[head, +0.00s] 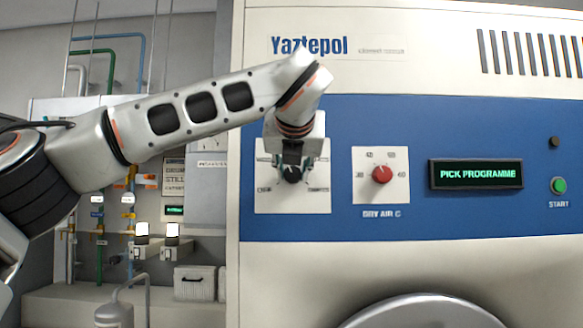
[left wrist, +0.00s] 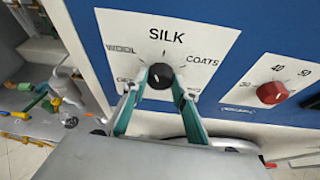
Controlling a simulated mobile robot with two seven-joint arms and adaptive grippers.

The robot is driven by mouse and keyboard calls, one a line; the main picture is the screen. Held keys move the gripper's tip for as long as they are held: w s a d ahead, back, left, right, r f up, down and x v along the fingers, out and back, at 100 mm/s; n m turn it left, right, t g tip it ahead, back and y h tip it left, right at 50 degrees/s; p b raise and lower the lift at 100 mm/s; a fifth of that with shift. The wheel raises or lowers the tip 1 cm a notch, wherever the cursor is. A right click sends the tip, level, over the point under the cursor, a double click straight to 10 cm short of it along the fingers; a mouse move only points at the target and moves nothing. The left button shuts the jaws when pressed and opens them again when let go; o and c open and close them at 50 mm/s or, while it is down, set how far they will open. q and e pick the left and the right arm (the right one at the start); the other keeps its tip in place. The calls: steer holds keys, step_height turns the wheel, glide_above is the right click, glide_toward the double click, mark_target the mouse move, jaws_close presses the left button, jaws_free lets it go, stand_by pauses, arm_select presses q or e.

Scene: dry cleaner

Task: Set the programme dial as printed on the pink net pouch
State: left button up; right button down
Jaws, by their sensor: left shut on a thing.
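The programme dial is a black round knob (left wrist: 160,76) on a white plate (head: 265,202) on the machine's blue panel. In the left wrist view the plate reads SILK above the knob, WOOL at upper left and COATS at right; the lower labels are partly covered or hard to read. My left gripper (left wrist: 160,84) is shut on the knob, one teal finger on each side. In the head view the gripper (head: 291,165) covers most of the plate. I cannot tell surely where the knob points. The pink net pouch and my right gripper are not in view.
A red temperature dial (head: 382,174) sits close to the right of the programme dial. Further right are a display (head: 476,174) reading PICK PROGRAMME and a green START button (head: 559,185). A round door rim (head: 420,311) curves below. Pipes and shelves stand at the left.

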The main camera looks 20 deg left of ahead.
arm_select(q)
steer(key=m+y, duration=0.2)
steer(key=m, duration=0.1)
steer(key=shift+d+g, duration=0.2)
steer(key=shift+g, duration=0.1)
stand_by(0.4)
steer(key=shift+f, duration=0.1)
steer(key=o, duration=1.1)
steer(key=v, duration=1.2)
steer(key=shift+d, duration=0.2)
steer(key=shift+f, duration=0.1)
